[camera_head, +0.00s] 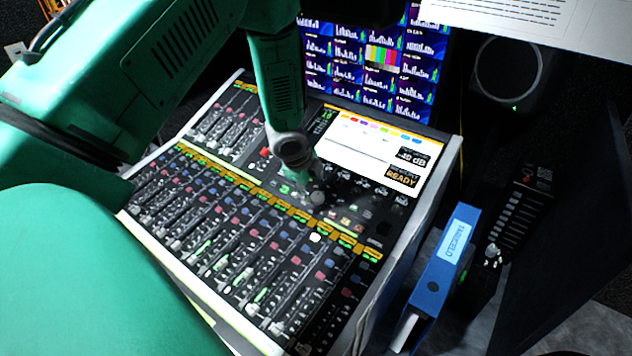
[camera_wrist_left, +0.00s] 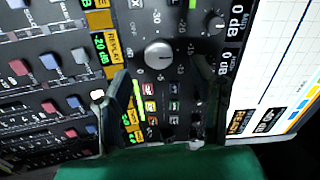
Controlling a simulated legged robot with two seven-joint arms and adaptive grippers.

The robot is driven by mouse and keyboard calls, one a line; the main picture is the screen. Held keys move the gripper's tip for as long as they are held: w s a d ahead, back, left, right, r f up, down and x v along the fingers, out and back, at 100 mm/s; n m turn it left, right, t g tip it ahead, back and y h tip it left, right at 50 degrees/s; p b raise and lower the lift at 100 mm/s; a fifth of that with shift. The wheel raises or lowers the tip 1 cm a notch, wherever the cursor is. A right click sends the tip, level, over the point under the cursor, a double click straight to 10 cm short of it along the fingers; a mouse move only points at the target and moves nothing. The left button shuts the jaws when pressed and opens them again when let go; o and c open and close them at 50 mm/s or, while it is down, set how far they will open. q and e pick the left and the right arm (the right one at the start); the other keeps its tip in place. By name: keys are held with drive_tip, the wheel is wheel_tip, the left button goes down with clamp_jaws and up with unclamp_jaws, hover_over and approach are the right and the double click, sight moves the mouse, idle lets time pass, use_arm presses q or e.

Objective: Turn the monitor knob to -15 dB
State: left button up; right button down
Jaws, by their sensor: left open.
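The monitor knob (camera_wrist_left: 158,55) is a round silver knob with a pale pointer mark, on a dark panel with a printed dB scale in the left wrist view. In the head view a pale round shape (camera_head: 317,197) at my fingertips seems to be it, but it is blurred. My left gripper (camera_wrist_left: 165,95) is open, its two dark fingers apart, with the knob in line with the gap between them; I cannot tell whether they touch it. It reaches down to the mixing console in the head view (camera_head: 308,188). The console screen (camera_head: 370,150) reads -40 dB and READY.
Fader rows (camera_head: 240,240) fill the console's front and left. A monitor wall (camera_head: 375,60) stands behind. A blue binder (camera_head: 445,265), a dark fader unit (camera_head: 515,220) and a speaker (camera_head: 510,75) are at the right. Smaller knobs (camera_wrist_left: 215,22) and lit buttons (camera_wrist_left: 150,105) lie near the fingers.

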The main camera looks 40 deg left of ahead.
use_arm(q)
drive_tip(key=v, duration=0.6)
drive_tip(key=shift+s+r, duration=0.1)
drive_tip(key=shift+r, duration=0.05)
drive_tip(key=shift+a, duration=0.1)
